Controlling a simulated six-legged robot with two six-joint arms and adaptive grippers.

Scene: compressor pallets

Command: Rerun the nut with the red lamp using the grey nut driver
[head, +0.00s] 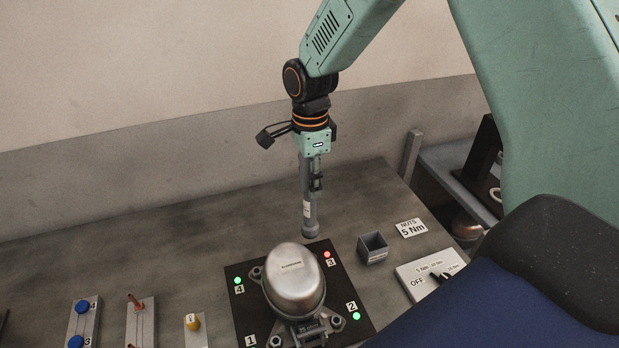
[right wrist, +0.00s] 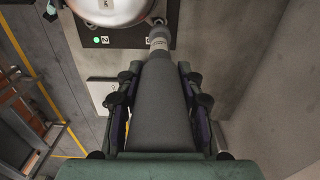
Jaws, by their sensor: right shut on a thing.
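My right gripper (head: 314,178) is shut on the grey nut driver (head: 309,212), which points down, nearly upright. Its lower end is behind the silver compressor (head: 296,278), beside the red lamp (head: 327,254) at number 3. I cannot tell whether it touches a nut; the nut there is not clearly visible. Green lamps glow at 4 (head: 238,280) and 2 (head: 357,316); no lamp shows at 1. In the right wrist view the driver (right wrist: 160,100) reaches toward the compressor (right wrist: 112,10) from between the fingers. My left gripper is not in view.
A small grey box (head: 372,248) stands right of the black base plate (head: 240,310). Holders with blue caps (head: 82,307), copper tubes (head: 136,301) and a yellow part (head: 192,322) are at left.

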